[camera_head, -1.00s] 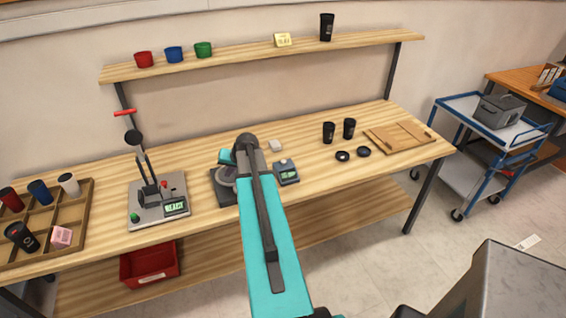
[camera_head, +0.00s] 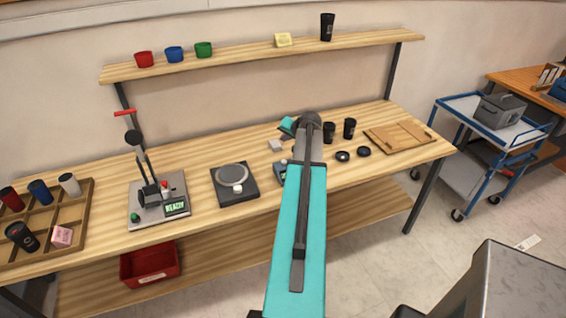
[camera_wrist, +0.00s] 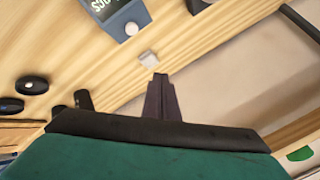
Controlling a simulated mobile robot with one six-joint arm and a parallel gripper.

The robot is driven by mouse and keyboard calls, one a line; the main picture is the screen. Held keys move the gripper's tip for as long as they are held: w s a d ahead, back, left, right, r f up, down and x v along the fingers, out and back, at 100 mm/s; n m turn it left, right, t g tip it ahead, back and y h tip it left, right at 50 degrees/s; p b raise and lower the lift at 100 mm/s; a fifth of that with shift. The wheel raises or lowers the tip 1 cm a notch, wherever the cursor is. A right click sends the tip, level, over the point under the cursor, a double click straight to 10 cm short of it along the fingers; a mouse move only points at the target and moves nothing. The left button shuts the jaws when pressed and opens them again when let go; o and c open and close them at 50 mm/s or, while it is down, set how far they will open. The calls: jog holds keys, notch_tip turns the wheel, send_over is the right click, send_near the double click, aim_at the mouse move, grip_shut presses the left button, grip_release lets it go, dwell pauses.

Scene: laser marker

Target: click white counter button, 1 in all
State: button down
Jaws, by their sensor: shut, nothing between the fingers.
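The counter is a small dark grey-blue box (camera_head: 280,179) on the workbench, partly hidden behind my arm. Its white round button (camera_head: 283,163) just shows left of my arm. In the wrist view the counter (camera_wrist: 104,10) is at the top edge, with its display cut off and the white button (camera_wrist: 131,28) in sight. My gripper (camera_wrist: 161,77) is shut and empty, its fingertips just below a small white block (camera_wrist: 148,58) in that picture. The button lies further up and left, apart from the fingertips. In the head view my arm hides the fingers.
The white block (camera_head: 275,146) sits behind the counter. A black plate device (camera_head: 222,197) and a press (camera_head: 145,215) stand to the left. Black cups (camera_head: 349,128), black lids (camera_head: 363,151) and a wooden board (camera_head: 408,143) are to the right. A shelf (camera_head: 250,51) runs above.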

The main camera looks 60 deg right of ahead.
jog(key=shift+f, duration=0.2)
jog(key=b, duration=0.2)
send_over(285, 164)
jog(key=shift+f, duration=2.8)
jog(key=shift+f+b, duration=1.05)
jog(key=shift+f, duration=0.4)
jog(key=shift+f+b, duration=0.95)
jog(key=shift+b, duration=0.05)
jog(key=shift+r, duration=0.15)
jog(key=shift+r+p, duration=0.3)
jog(key=shift+r, duration=0.5)
jog(key=shift+r, duration=0.15)
jog(key=shift+r+p, duration=1)
jog(key=shift+r, duration=1.35)
